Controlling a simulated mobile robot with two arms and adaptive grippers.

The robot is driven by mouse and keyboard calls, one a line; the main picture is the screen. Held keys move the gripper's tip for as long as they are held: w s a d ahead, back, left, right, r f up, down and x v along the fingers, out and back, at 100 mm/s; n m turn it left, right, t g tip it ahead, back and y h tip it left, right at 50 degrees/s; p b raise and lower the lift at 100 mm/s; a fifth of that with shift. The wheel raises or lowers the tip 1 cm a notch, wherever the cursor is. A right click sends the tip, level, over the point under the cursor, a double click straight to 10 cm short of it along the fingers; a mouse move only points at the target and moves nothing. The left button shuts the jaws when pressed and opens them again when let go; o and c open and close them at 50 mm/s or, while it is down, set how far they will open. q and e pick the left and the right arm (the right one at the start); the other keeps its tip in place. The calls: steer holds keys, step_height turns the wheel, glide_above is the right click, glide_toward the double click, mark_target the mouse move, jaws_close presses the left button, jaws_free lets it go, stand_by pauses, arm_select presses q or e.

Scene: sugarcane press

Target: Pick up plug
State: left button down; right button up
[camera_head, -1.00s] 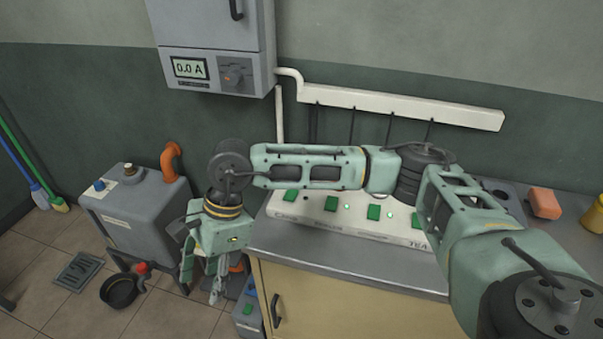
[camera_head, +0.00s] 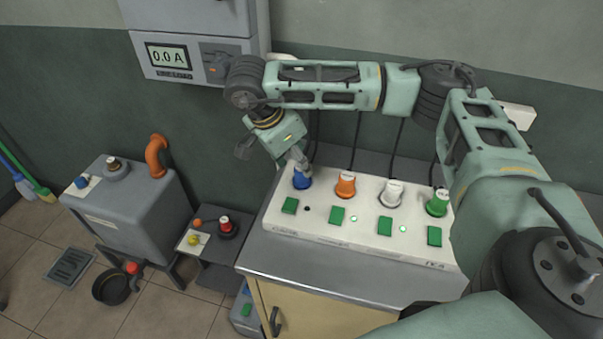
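A white socket strip (camera_head: 300,222) lies on the counter with a row of plugs along its back. From left to right they are a blue plug (camera_head: 302,179), an orange plug (camera_head: 345,185), a white plug (camera_head: 391,194) and a green plug (camera_head: 437,203). All stand upright on the strip. My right gripper (camera_head: 298,160) is tilted down at the top of the blue plug, very close to it or touching. Its fingers overlap in this view, so I cannot tell whether they grip the plug. My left gripper is not in view.
Green switches (camera_head: 337,215) line the strip's front; dark cables rise behind. A grey box with a meter (camera_head: 166,57) hangs on the wall above. A grey tank (camera_head: 130,205) and a small stand (camera_head: 213,245) are left of the counter (camera_head: 330,270). The counter front is clear.

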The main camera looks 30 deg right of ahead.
mark_target(299, 170)
steer(key=x, duration=0.2)
steer(key=p+x, duration=0.1)
steer(key=x, duration=0.1)
steer(key=shift+w+a+f, duration=0.1)
steer(key=shift+w+a, duration=0.05)
steer(key=shift+a, duration=0.1)
steer(key=shift+x, duration=0.8)
steer(key=c, duration=0.8)
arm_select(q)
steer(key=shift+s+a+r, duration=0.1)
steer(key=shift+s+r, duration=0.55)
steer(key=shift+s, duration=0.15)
arm_select(e)
jaws_close()
